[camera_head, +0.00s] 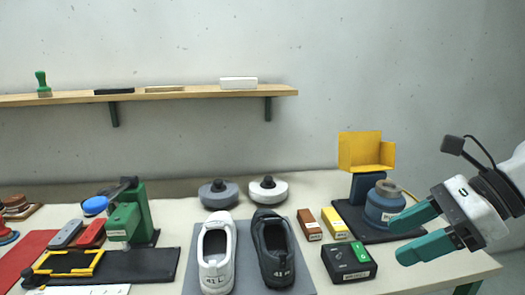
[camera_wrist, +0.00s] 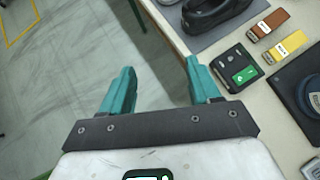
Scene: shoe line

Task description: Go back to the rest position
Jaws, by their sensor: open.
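My gripper (camera_head: 408,235) is at the right of the head view, beside the table's right end. Its two teal fingers are apart with nothing between them. In the wrist view the open fingers (camera_wrist: 158,92) are over the floor, just off the table edge. A white shoe (camera_head: 217,250) and a black shoe (camera_head: 272,250) stand side by side on a grey mat (camera_head: 192,262) in the middle of the table. The black shoe also shows in part at the top of the wrist view (camera_wrist: 215,12).
A black box with a green label (camera_head: 348,262) lies near the gripper. A blue round pot (camera_head: 383,205) and a yellow holder (camera_head: 366,150) stand behind. A green press (camera_head: 125,220) is at left. A shelf (camera_head: 150,95) runs along the wall. Floor (camera_wrist: 60,70) beside the table is clear.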

